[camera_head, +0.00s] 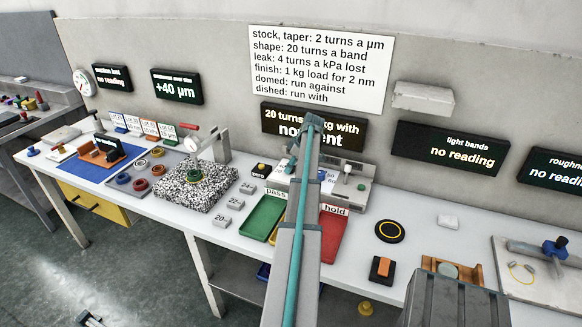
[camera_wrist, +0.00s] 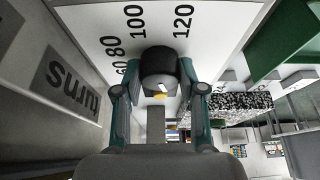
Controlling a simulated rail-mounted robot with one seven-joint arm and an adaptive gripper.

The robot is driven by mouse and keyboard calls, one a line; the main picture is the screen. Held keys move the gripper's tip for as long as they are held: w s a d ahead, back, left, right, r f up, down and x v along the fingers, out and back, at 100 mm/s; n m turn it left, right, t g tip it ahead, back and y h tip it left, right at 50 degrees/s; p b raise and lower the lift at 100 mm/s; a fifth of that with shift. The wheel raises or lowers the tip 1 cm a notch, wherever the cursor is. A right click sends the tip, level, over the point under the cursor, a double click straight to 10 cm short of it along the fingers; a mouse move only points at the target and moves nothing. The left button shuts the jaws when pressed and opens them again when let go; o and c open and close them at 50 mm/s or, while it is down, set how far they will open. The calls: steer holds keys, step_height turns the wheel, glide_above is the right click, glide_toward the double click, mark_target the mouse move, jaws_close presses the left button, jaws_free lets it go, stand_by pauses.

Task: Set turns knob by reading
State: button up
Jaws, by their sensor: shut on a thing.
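The turns knob (camera_wrist: 158,60) is a black round knob on a white dial plate (camera_wrist: 85,22) in the wrist view. Numbers 60, 80, 100 and 120 show around its far side, and a "turns" label (camera_wrist: 75,83) is at the left. My gripper (camera_wrist: 160,84) has its two fingers on either side of the knob and is shut on it. The display behind (camera_head: 310,126) reads "20 turns", partly covered.
A wall sign (camera_head: 320,68) lists turns rules. The left display (camera_head: 177,87) reads "+40 µm"; the light bands display (camera_head: 450,150) reads "no reading". A green tray (camera_head: 262,217) and a red tray (camera_head: 334,238) flank my arm. A speckled granite block (camera_head: 180,195) stands left.

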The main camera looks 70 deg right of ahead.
steer(key=m+h+b, duration=0.1)
steer(key=m, duration=0.2)
steer(key=shift+a, duration=0.15)
steer(key=m, duration=0.2)
steer(key=m+h+b, duration=0.1)
steer(key=shift+m+g+h, duration=0.3)
steer(key=shift+m, duration=0.1)
steer(key=m+g+h, duration=0.1)
steer(key=m, duration=0.5)
steer(key=shift+w+a+g+h, duration=0.1)
steer(key=shift+w+g+h, duration=0.05)
steer(key=shift+g+h, duration=0.25)
steer(key=m+g, duration=0.1)
steer(key=m, duration=0.2)
steer(key=m+g, duration=0.1)
steer(key=m, duration=0.2)
steer(key=shift+w+m+g+h+b, duration=0.15)
steer(key=shift+m+g+h+b, duration=0.15)
steer(key=shift+b, duration=0.05)
steer(key=m+g, duration=0.1)
steer(key=m, duration=0.2)
steer(key=m+g+b, duration=0.1)
steer(key=m, duration=0.2)
steer(key=shift+y, duration=0.4)
steer(key=shift+m, duration=0.3)
steer(key=o, duration=1.1)
steer(key=shift+o, duration=0.2)
